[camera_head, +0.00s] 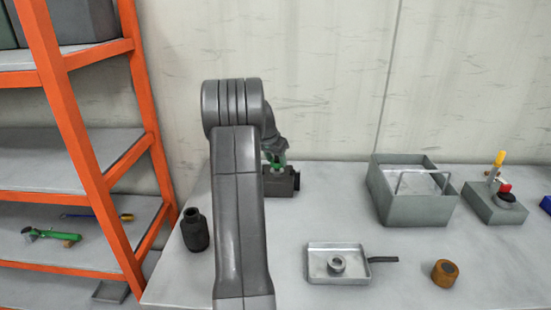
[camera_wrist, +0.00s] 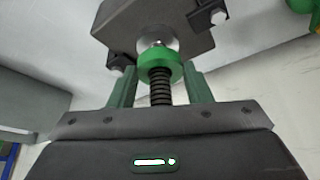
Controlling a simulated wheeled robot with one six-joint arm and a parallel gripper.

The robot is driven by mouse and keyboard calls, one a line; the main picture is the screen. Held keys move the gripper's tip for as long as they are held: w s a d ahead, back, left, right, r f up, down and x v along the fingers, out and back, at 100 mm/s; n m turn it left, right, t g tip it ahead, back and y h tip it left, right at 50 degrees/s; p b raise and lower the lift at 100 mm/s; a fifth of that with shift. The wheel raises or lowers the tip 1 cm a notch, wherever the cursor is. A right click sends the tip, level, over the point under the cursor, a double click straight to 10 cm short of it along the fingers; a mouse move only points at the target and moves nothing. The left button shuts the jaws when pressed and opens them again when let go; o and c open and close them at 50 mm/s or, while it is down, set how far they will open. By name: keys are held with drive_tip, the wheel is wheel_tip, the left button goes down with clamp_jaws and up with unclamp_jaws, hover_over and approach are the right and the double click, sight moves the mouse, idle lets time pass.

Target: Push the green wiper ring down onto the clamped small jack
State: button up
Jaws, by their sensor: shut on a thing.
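The green wiper ring (camera_wrist: 160,66) sits between the green fingers of my gripper (camera_wrist: 160,78) in the wrist view, and the gripper is shut on it. A dark threaded spindle (camera_wrist: 161,90) runs between the ring and my palm. Just beyond the ring is the silver top of the small jack (camera_wrist: 157,42), set against a grey vise block (camera_wrist: 185,25). I cannot tell whether the ring touches it. In the head view my gripper (camera_head: 274,158) is over the dark vise (camera_head: 284,181), and my arm hides part of both.
A black bottle-shaped jack (camera_head: 195,230) stands left of my arm. A metal tray (camera_head: 318,268) with a small ring (camera_head: 337,264), a brown cylinder (camera_head: 445,273), a grey bin (camera_head: 415,212) and a tool block (camera_head: 494,210) are to the right. An orange rack (camera_head: 75,120) stands at left.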

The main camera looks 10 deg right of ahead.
drive_tip(key=shift+r+g+p, duration=0.3)
drive_tip(key=shift+r+p, duration=0.05)
drive_tip(key=shift+p, duration=0.55)
drive_tip(key=shift+r+p, duration=3.9)
drive_tip(key=shift+r, duration=2.3)
